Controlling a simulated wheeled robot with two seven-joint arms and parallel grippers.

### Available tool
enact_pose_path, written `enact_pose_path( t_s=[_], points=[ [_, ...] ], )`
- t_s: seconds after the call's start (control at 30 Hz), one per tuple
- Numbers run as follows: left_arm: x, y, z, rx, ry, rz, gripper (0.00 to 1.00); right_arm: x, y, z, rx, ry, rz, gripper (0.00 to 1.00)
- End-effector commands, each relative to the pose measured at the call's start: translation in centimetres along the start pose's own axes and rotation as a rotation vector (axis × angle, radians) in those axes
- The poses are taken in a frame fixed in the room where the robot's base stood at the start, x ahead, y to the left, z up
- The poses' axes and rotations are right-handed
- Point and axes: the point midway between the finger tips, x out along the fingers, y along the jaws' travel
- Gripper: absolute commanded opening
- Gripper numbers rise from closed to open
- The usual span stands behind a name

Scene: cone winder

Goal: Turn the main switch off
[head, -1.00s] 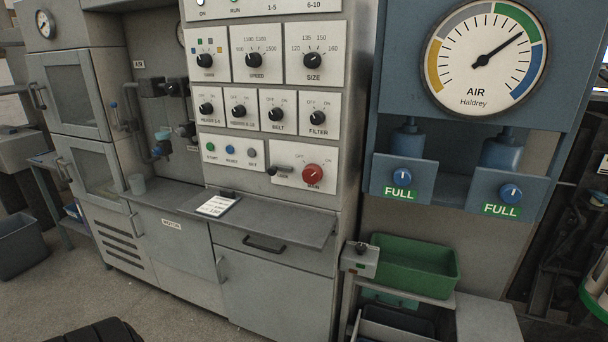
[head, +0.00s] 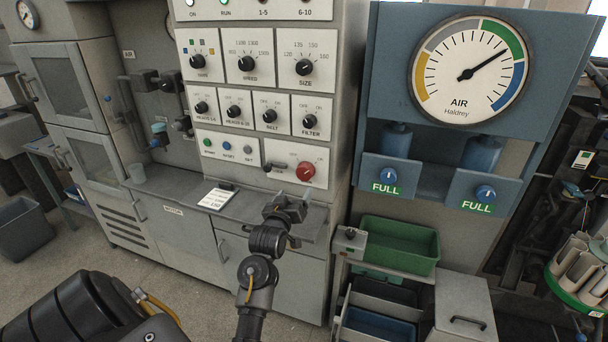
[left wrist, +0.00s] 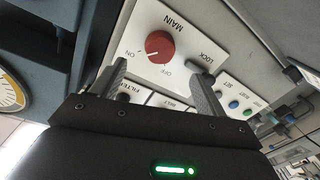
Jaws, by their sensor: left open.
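The main switch is a red round knob (head: 305,171) on a white plate at the lower right of the grey control panel. In the left wrist view the red knob (left wrist: 159,45) shows between the fingers, with its pale mark nearer ON than OFF. A dark lock lever (head: 273,167) sits on the same plate; it also shows in the left wrist view (left wrist: 199,68). My left gripper (head: 292,202) is open and empty, in front of and below the knob, and apart from it as far as I can tell. My right gripper is not in view.
A grey shelf (head: 180,188) with a white card (head: 217,198) juts out below the panel. Several black knobs are above the switch. A blue air unit (head: 470,120) stands to the right, over a green bin (head: 400,246).

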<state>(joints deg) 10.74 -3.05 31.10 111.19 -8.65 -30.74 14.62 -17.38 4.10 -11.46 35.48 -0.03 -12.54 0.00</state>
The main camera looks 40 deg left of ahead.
Motion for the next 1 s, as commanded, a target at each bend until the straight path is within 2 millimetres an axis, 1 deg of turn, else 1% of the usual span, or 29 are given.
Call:
enact_pose_path(
  t_s=[0.07, 0.17, 0.27, 0.37, 0.6, 0.7, 0.83, 1.0],
  points=[
    [0.3, -0.1, -0.5, -0.014, 0.020, -0.001, 0.74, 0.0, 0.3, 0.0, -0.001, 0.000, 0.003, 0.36],
    [0.5, -0.1, -0.5, -0.015, 0.023, -0.002, 0.74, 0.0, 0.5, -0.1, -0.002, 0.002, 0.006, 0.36],
    [1.1, -0.1, -0.6, -0.014, 0.021, -0.001, 0.74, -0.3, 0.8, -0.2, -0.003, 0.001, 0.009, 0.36],
    [2.4, 0.0, -0.8, -0.014, 0.021, -0.001, 0.74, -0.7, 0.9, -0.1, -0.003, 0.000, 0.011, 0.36],
    [7.0, 0.0, -0.9, -0.014, 0.019, -0.001, 0.74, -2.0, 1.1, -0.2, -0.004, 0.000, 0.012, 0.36],
    [8.6, -0.1, -0.9, -0.014, 0.019, -0.002, 0.74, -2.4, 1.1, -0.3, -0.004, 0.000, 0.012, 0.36],
    [10.1, -0.1, -0.8, -0.013, 0.019, -0.002, 0.74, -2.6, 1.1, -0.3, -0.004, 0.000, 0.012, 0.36],
    [11.0, -0.2, -0.7, -0.012, 0.019, -0.002, 0.74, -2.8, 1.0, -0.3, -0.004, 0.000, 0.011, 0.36]
  ],
)
